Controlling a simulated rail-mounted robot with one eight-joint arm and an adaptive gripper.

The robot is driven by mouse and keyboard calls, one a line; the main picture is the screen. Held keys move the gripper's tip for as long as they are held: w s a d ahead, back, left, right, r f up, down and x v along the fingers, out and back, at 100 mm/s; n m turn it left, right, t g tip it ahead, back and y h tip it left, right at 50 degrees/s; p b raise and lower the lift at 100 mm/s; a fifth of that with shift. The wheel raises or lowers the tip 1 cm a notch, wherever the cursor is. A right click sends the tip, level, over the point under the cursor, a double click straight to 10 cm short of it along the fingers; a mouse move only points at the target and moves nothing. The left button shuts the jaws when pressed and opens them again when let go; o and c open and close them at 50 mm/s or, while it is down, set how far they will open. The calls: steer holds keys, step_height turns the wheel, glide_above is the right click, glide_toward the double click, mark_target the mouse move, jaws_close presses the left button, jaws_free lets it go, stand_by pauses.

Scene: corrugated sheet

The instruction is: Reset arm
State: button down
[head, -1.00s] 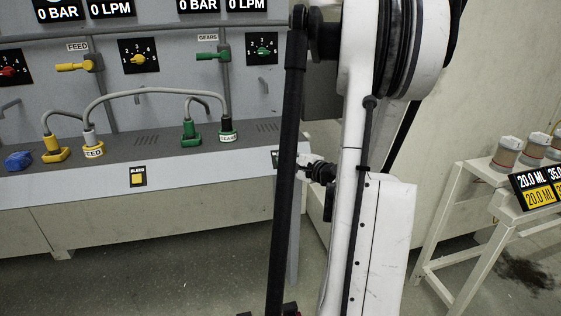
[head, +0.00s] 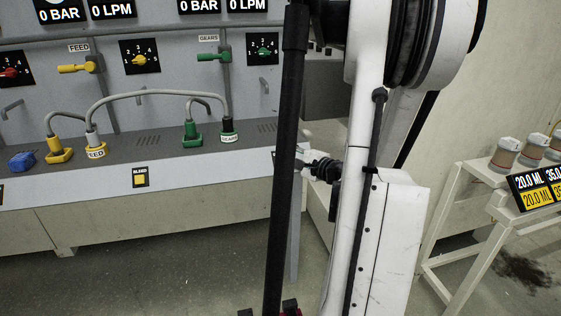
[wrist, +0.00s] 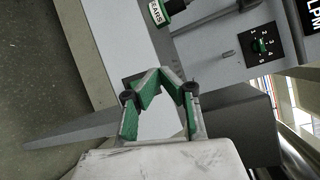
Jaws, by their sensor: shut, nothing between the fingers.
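My gripper (wrist: 160,77) shows in the wrist view with its green-padded fingers drawn together at the tips and nothing between them. It hangs in the air in front of the grey hydraulic panel, with the green GEARS plug (wrist: 172,6) above it in that picture. In the head view my white arm stands upright right of centre and hides part of the panel.
The grey panel bench (head: 90,205) fills the left, with yellow FEED (head: 96,150) and green GEARS (head: 228,132) connectors joined by a hose. A blue plug (head: 21,161) lies at far left. A white stand (head: 450,215) with several cups is at right.

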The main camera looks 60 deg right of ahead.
stand_by(0.3)
steer(key=w+a+r+n+g+y+p, duration=0.1)
steer(key=w+a+r+n+y, duration=0.25)
steer(key=a, duration=0.55)
steer(key=w+a+r+n+g+y+p, duration=0.1)
steer(key=w+a+r+n+p, duration=0.15)
steer(key=w+a+n, duration=0.55)
steer(key=w+a+r+n+g+y+p, duration=0.15)
steer(key=a+r, duration=0.25)
steer(key=a, duration=0.7)
steer(key=s+a+r+n+g+y+p, duration=0.1)
steer(key=a+r+n+g+y+p, duration=0.25)
steer(key=a, duration=1.15)
steer(key=s+a+f+n+g+h+p, duration=0.1)
steer(key=s+a+n+h, duration=0.1)
steer(key=s, duration=0.6)
steer(key=s+a+f+n+g+h+p, duration=0.1)
steer(key=s+a+n+h, duration=0.2)
steer(key=s, duration=0.6)
steer(key=shift+a+n+h, duration=0.15)
steer(key=shift+n+h, duration=0.2)
steer(key=shift+n, duration=0.9)
